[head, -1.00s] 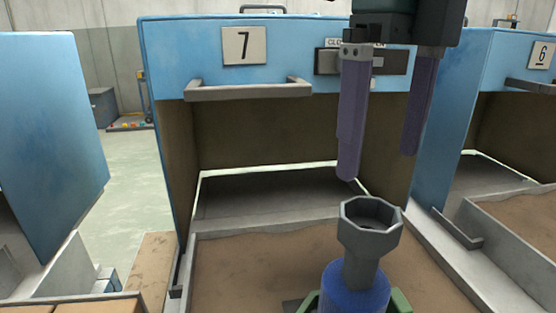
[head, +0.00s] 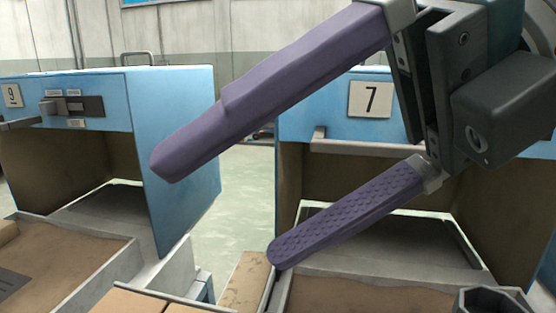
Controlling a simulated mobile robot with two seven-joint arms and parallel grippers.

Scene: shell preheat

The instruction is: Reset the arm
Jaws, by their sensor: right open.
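My right gripper (head: 215,208) is close to the camera and comes in from the upper right. Its two long purple fingers point down to the left and stand wide apart, with nothing between them. It hangs in front of the blue furnace box numbered 7 (head: 295,115) and covers part of its front. My left gripper is not in view.
A grey octagonal funnel-like cup (head: 490,298) shows at the lower right edge. A blue box numbered 9 (head: 172,150) stands at the left, with a sand-coloured tray (head: 75,270) before it. Open floor (head: 245,190) lies between the boxes.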

